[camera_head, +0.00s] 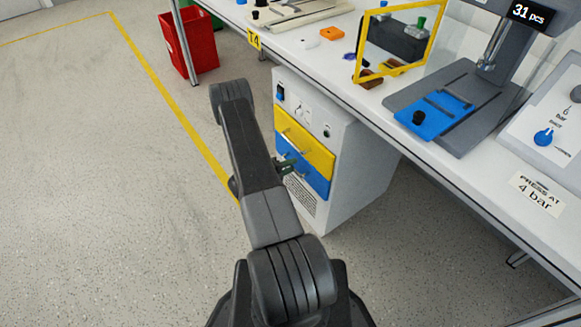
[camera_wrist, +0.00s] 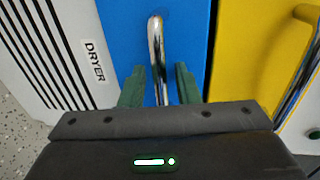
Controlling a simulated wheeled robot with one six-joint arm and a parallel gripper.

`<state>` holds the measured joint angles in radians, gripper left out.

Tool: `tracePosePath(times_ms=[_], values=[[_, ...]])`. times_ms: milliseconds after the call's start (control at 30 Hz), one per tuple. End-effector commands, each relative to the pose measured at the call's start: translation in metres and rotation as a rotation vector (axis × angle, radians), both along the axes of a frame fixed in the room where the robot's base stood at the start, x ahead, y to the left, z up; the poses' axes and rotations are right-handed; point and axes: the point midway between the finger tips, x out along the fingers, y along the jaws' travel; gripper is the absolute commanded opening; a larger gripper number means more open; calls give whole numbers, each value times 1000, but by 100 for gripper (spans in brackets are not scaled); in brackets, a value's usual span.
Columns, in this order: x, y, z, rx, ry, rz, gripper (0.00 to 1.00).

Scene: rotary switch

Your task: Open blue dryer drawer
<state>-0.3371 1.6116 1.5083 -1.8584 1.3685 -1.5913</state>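The blue dryer drawer (camera_head: 317,182) is the lower of two drawers in the white dryer cabinet under the table. It looks shut. In the wrist view the blue drawer front (camera_wrist: 190,40) carries a chrome bar handle (camera_wrist: 156,45). My gripper (camera_wrist: 159,80) has its two green fingers apart, one on each side of the handle's near end, with a gap on both sides. In the head view my gripper (camera_head: 285,166) is at the drawer front, partly hidden by my arm.
The yellow drawer (camera_head: 305,148) with its own handle sits directly above the blue one. A vented panel (camera_wrist: 45,50) labelled DRYER lies below it. The white table (camera_head: 400,130) overhangs the cabinet. A red bin (camera_head: 188,45) stands at the back left; the floor on the left is clear.

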Motion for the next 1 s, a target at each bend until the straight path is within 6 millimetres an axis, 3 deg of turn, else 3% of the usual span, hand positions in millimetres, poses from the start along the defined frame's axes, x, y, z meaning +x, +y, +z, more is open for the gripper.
tracePosePath(times_ms=[367,533,833,1000], values=[[3,-4,-1,-1,1,0,29],[3,-4,-1,-1,1,0,0],[1,-2,-1,0,1,1,0],[-8,12,-2,-1,2,4,0]])
